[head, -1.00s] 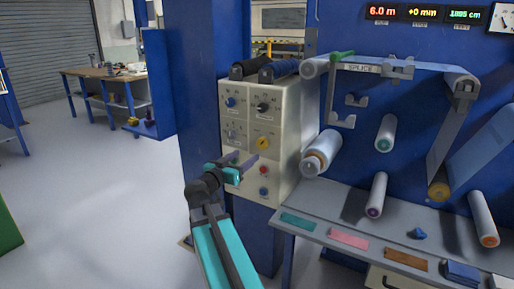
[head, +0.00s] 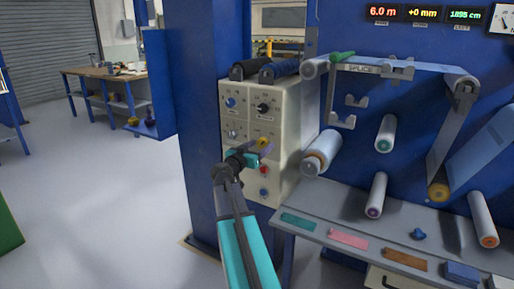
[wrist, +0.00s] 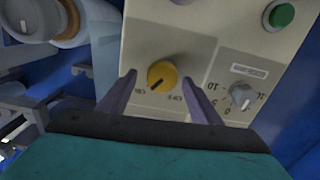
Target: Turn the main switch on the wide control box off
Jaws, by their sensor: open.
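The wide control box (head: 285,140) is cream-coloured and stands beside the blue column. Its yellow round switch (wrist: 162,76) sits low on the face in the head view, partly behind my gripper. In the wrist view it carries a dark pointer line slanting to the lower left, between two small labels. My gripper (wrist: 159,79) is open and empty, with one purple finger on each side of the yellow switch. I cannot tell whether the fingers touch it. In the head view my gripper (head: 263,151) is right at the box's front.
A grey knob (wrist: 241,96) and a green button (wrist: 281,15) are close by on the panel. A red button (head: 263,170) is just below my gripper. Film rollers (head: 322,152) and a grey shelf (head: 345,215) stand to the right. Floor at left is clear.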

